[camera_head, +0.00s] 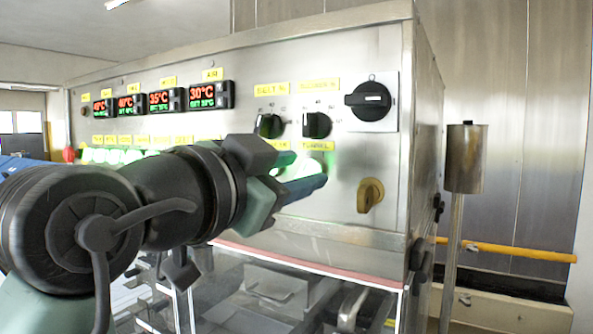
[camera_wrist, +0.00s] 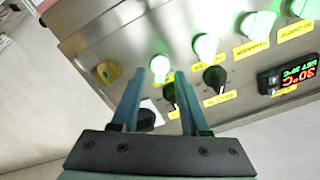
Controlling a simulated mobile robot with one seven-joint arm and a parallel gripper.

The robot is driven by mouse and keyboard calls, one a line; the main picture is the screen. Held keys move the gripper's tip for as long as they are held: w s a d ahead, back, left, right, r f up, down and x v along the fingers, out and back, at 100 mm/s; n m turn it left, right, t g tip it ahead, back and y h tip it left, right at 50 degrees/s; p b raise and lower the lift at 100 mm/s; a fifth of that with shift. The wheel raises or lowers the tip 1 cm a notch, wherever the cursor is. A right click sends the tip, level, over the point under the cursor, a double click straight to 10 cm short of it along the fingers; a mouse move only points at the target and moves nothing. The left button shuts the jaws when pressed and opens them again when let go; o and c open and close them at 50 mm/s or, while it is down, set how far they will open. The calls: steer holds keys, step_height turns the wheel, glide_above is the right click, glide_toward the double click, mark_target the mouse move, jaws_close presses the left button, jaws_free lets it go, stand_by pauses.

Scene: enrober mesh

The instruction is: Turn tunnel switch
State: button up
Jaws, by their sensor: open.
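The tunnel switch is a green-lit knob (camera_wrist: 160,65) on the steel control panel. In the head view its yellow TUNNEL label (camera_head: 317,146) shows, with green glow below it; my fingers mostly hide the knob. My gripper (camera_head: 308,172) reaches up to the panel there. In the wrist view my gripper (camera_wrist: 161,73) is open, with its two blue-green fingertips on either side of the lit knob. I cannot tell whether they touch it.
A yellow knob (camera_head: 370,195) and a large black rotary switch (camera_head: 369,101) are to the right. Black knobs (camera_head: 317,125) sit just above. More lit green knobs (camera_wrist: 205,45) and temperature displays (camera_head: 210,95) are along the panel. A post with a metal cylinder (camera_head: 466,158) stands at right.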

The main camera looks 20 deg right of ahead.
steer(key=b+v, duration=0.3)
steer(key=v, duration=0.9)
steer(key=shift+s+a, duration=0.25)
steer(key=s+a+n+t+y, duration=0.2)
steer(key=n+t+y, duration=0.5)
steer(key=n+t, duration=0.1)
steer(key=s+a+r+n+t+y, duration=0.1)
steer(key=s+a+n+t+y, duration=0.1)
steer(key=n+t+y, duration=0.5)
steer(key=shift+a+n+t, duration=0.7)
steer(key=shift+a+n, duration=0.1)
steer(key=shift+w+r, duration=0.1)
steer(key=shift+r, duration=0.05)
stand_by(3.4)
